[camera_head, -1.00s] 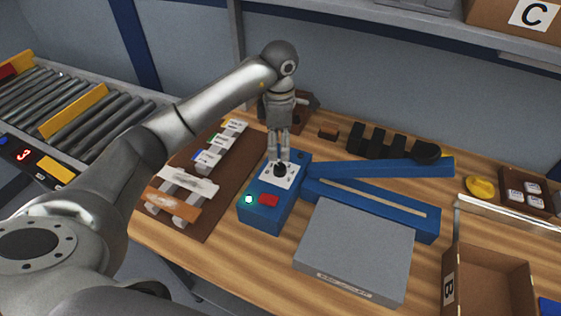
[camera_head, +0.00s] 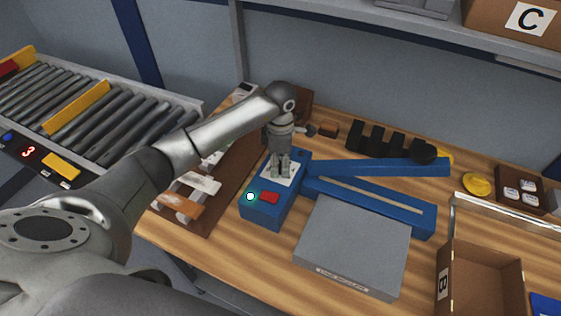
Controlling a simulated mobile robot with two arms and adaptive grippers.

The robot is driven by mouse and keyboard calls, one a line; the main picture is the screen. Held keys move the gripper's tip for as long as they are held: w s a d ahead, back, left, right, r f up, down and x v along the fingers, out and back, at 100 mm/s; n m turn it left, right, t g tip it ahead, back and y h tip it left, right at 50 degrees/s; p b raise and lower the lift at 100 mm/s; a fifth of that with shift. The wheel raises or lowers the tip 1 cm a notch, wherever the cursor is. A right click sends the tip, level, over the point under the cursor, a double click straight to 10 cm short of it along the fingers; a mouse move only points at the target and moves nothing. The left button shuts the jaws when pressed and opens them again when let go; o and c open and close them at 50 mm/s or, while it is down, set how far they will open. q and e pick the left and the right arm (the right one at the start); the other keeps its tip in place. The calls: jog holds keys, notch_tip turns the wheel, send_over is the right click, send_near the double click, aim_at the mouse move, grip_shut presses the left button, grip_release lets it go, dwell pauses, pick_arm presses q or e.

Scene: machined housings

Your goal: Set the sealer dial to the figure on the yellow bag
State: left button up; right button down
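The blue sealer (camera_head: 262,214) stands on the wooden table, with a white dial plate (camera_head: 270,180), a red button (camera_head: 270,197) and a lit round lamp (camera_head: 250,197). Its two long blue bars reach to the right. My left gripper (camera_head: 280,174) points down at the dial plate, its fingers over the place of the dial. The fingers hide the black dial, so I cannot tell whether they grip it. I can make out no bag that is clearly yellow and no figure on one. My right gripper is not in view.
Left of the sealer, a brown board (camera_head: 222,202) carries white and orange packets, partly behind my arm. A grey slab (camera_head: 355,247) lies in front of the bars. A black rack (camera_head: 385,142) stands behind them. An open carton (camera_head: 480,285) is at right.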

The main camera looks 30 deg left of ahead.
pick_arm(q)
jog(key=c, duration=0.6)
jog(key=shift+f+m+b, duration=0.15)
jog(key=shift+m+b, duration=0.25)
jog(key=shift+b, duration=0.35)
jog(key=m+b, duration=0.4)
jog(key=b, duration=0.2)
jog(key=shift+m, duration=0.3)
jog(key=shift+m+b, duration=1.6)
jog(key=shift+m, duration=0.1)
jog(key=shift+r, duration=0.2)
jog(key=o, duration=1.1)
jog(key=shift+c, duration=0.2)
